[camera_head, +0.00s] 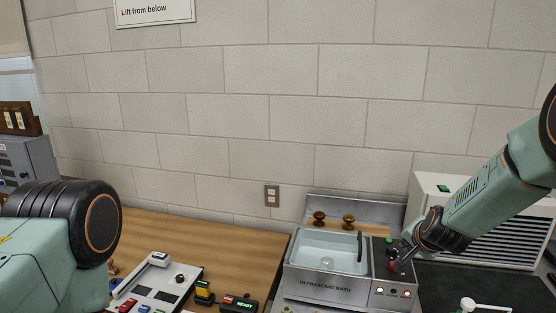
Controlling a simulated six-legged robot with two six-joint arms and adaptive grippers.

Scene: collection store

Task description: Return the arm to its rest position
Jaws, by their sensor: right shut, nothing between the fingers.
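My right arm comes in from the right edge in the head view. Its gripper (396,264) is shut and empty, pointing down and left over the control strip at the right side of the ultrasonic bath (325,287). The fingertips are close to a red control there; I cannot tell whether they touch it. The green control (389,240) just behind is visible. My left arm shows only as a green link with a black joint at the lower left; its gripper is out of view.
A white-panelled device (158,288) and a small box reading READY (242,306) are on the wooden bench (185,236). A white louvred unit (428,190) stands behind my right arm. The black mat (480,285) lies at the lower right. A block wall closes the back.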

